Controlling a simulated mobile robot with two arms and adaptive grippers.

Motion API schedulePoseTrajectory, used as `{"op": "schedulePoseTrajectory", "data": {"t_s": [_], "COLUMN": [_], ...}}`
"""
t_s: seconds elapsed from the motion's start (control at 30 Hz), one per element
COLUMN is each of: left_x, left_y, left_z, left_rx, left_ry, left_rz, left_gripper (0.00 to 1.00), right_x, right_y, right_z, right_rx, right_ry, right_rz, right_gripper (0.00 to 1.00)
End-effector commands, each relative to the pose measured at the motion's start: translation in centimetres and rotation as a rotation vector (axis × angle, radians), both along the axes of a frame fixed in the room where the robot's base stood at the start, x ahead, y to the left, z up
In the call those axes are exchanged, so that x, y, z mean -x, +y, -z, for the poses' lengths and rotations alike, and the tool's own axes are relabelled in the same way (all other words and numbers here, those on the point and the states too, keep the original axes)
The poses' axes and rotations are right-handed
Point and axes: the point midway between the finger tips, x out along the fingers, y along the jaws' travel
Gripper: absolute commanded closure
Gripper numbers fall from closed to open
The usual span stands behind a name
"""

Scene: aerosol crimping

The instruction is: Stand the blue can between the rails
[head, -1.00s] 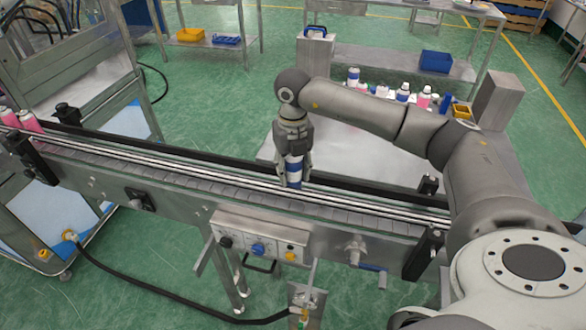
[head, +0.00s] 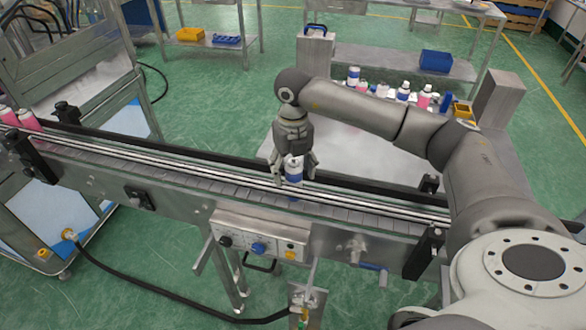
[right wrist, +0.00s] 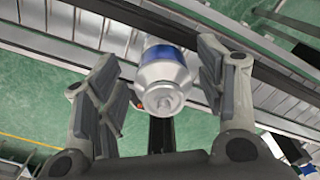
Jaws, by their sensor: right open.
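The blue can (head: 294,170), blue and white with a silvery top, stands upright on the conveyor between the rails (head: 220,176), as far as the head view shows. The right wrist view shows the can (right wrist: 166,75) from above, its metal shoulder and nozzle toward the camera. My right gripper (head: 293,172) is around the can with its fingers spread. In the right wrist view there is a gap between the can and the left finger, and a smaller one at the right finger. The can's base is hidden. My left gripper is not in view.
Pink cans (head: 28,120) stand at the conveyor's left end. A control box (head: 262,243) hangs on the conveyor's front.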

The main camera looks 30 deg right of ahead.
Motion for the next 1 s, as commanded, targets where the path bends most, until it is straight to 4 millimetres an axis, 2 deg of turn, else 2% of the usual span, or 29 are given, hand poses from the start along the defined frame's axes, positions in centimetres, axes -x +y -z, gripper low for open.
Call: {"op": "schedulePoseTrajectory", "data": {"t_s": [0.17, 0.27, 0.7, 0.83, 1.0], "left_x": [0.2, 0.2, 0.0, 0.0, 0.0], "left_y": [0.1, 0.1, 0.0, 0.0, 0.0], "left_z": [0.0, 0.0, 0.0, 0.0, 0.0], "left_rx": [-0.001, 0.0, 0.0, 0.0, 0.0], "left_ry": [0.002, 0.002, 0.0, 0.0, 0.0], "left_rz": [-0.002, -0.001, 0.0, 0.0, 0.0], "left_gripper": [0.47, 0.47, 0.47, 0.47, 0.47], "right_x": [0.0, -0.1, -0.1, -0.1, 0.0], "right_y": [0.0, 0.0, 0.0, 0.0, 0.0], "right_z": [-0.2, -1.1, -9.8, -11.3, -12.0], "right_rx": [0.0, 0.0, -0.001, 0.0, 0.0], "right_ry": [-0.001, -0.003, -0.003, -0.002, 0.001], "right_rz": [0.0, 0.0, 0.0, 0.001, 0.0], "right_gripper": [0.36, 0.36, 0.36, 0.36, 0.36]}}
